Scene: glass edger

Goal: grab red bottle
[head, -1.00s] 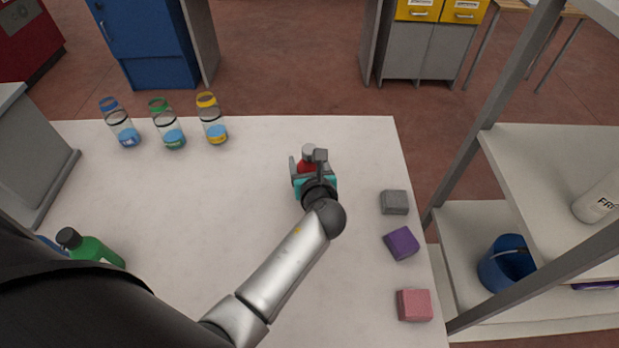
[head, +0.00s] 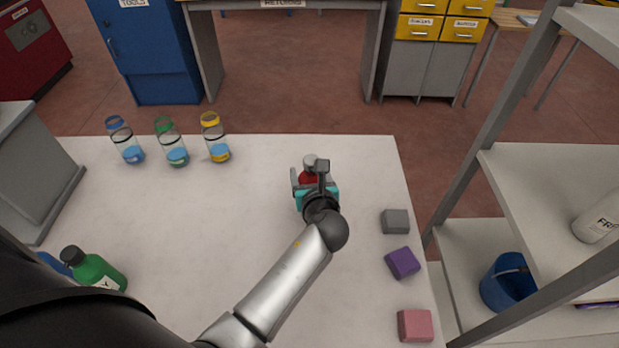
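A red bottle (head: 307,178) with a grey cap stands on the white table (head: 235,240), right of its middle. My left gripper (head: 308,176) is at the bottle, with one finger on its left and the other in front of its right side. The fingers are apart, and a narrow gap seems to show between the left finger and the bottle. The teal gripper body and the wrist hide the bottle's lower part. My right gripper is not in view.
A green bottle (head: 95,272) is at the front left. Grey (head: 395,221), purple (head: 402,263) and pink (head: 415,325) blocks lie along the right edge, beside a shelf rack (head: 490,130). The table's middle is clear.

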